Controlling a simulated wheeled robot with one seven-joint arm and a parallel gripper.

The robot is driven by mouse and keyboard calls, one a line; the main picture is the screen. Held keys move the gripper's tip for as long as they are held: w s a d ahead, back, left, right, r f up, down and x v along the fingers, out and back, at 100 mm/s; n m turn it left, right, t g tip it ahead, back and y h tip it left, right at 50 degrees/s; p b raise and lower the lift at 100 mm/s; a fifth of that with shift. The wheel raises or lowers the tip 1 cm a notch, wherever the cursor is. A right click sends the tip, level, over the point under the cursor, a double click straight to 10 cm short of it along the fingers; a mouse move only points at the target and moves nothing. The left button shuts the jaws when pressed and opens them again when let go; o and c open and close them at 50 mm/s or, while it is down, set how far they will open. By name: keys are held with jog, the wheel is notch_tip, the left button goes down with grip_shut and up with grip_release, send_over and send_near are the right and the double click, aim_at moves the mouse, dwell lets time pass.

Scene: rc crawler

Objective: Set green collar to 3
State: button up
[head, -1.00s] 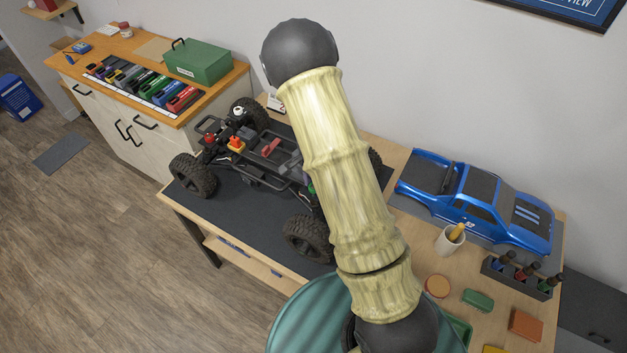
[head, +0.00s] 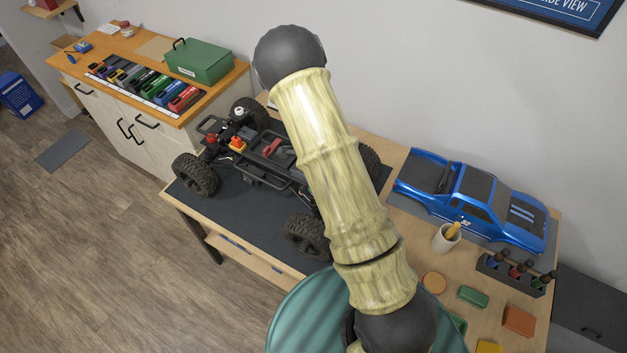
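The RC crawler chassis (head: 262,160), with large black tyres, stands on a dark mat (head: 240,210) on the wooden bench. My pale, bamboo-like arm crosses in front of it and hides its right part. I cannot make out a green collar or any number marks on the crawler. My gripper does not show in the head view, so its place relative to the crawler cannot be seen.
A blue truck body (head: 475,203) lies at the right of the bench. A cup (head: 446,238), a dark rack of drivers (head: 514,272) and small coloured boxes are near it. A green case (head: 200,61) and coloured tools stand on the left cabinet (head: 150,90).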

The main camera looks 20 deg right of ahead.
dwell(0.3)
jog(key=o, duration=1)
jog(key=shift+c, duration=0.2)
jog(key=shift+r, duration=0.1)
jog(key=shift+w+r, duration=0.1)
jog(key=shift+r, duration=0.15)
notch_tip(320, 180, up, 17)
jog(key=b, duration=0.2)
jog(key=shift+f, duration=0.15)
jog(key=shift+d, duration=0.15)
